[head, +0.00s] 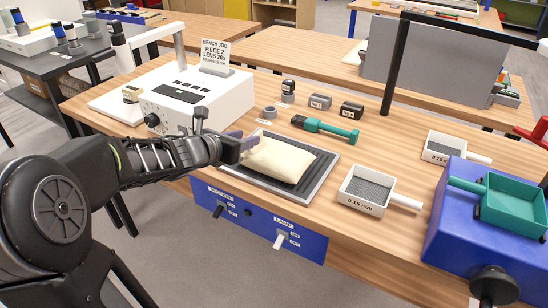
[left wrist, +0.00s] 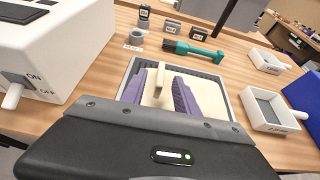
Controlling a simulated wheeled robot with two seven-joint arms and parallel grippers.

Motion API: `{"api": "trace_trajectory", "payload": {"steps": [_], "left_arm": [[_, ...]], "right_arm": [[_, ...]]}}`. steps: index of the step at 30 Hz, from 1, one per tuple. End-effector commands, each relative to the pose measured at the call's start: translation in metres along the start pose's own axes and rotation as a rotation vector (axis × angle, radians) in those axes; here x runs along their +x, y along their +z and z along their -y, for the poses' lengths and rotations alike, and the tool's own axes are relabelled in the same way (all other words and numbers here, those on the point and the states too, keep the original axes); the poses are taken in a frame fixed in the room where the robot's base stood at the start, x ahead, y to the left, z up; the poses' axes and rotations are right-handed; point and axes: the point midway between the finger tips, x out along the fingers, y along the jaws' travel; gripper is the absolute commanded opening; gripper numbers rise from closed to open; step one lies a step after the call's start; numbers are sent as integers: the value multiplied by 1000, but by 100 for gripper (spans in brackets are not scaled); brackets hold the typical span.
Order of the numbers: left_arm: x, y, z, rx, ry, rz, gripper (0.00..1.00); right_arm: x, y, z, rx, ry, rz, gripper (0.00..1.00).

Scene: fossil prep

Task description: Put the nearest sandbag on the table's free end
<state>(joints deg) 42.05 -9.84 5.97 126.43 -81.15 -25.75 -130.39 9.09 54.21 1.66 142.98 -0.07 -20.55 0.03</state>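A cream sandbag (head: 282,160) lies in a dark grey ribbed tray (head: 318,180) near the front edge of the wooden table. It also shows in the left wrist view (left wrist: 208,92). My left gripper (head: 246,146) is at the bag's left end. In the left wrist view its two purple fingers (left wrist: 162,92) stand apart, with a narrow upright cream tab between them and gaps beside the tab. It looks open, with nothing gripped. Whether the fingers touch the bag is unclear. My right gripper is not in view.
A white control box (head: 190,95) with a sign stands left of the tray. A green-handled tool (head: 325,128) and small dark blocks lie behind it. White sieves (head: 366,190) and a blue box (head: 470,225) with a green scoop stand right. A black post rises behind.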

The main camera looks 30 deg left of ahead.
Motion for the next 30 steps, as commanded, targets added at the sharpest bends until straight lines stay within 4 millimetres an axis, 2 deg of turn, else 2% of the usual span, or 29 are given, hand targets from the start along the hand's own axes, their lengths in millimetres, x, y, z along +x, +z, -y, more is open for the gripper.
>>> {"api": "trace_trajectory", "payload": {"steps": [13, 30], "left_arm": [[50, -1, 2, -1, -2, -2, 36], [52, 0, 2, -1, -1, -1, 36]], "right_arm": [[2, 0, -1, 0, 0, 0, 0], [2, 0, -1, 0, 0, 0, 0]]}}
